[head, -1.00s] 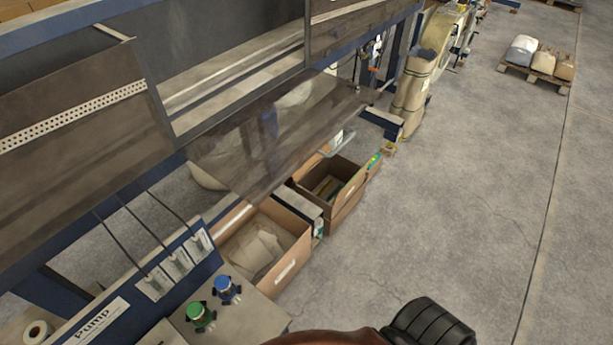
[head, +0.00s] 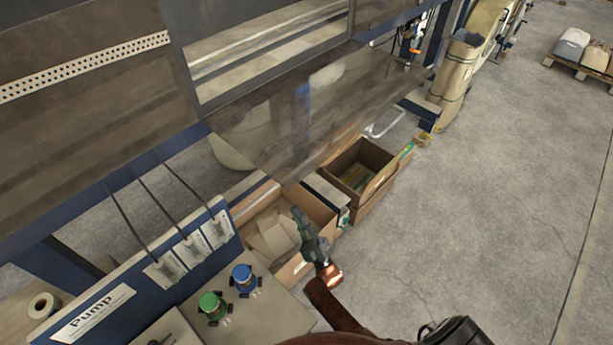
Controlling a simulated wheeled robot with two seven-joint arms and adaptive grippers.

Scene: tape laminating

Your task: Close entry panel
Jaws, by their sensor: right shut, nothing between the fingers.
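The entry panel (head: 345,105) is a see-through, smoky sheet on the blue-framed machine. It hangs open, tilted outward from below the rectangular opening (head: 265,50), with floor and boxes showing below and behind it. My right gripper (head: 298,214) comes up from the bottom edge, shut and empty. In the picture it sits below the panel, in front of an open cardboard box, and appears apart from the panel. My left gripper is not in view.
Open cardboard boxes (head: 372,157) stand below the panel. A pump console (head: 95,312) with a green knob (head: 211,305) and a blue knob (head: 243,275) is at lower left. A wrapped roll (head: 456,75) stands beyond the panel.

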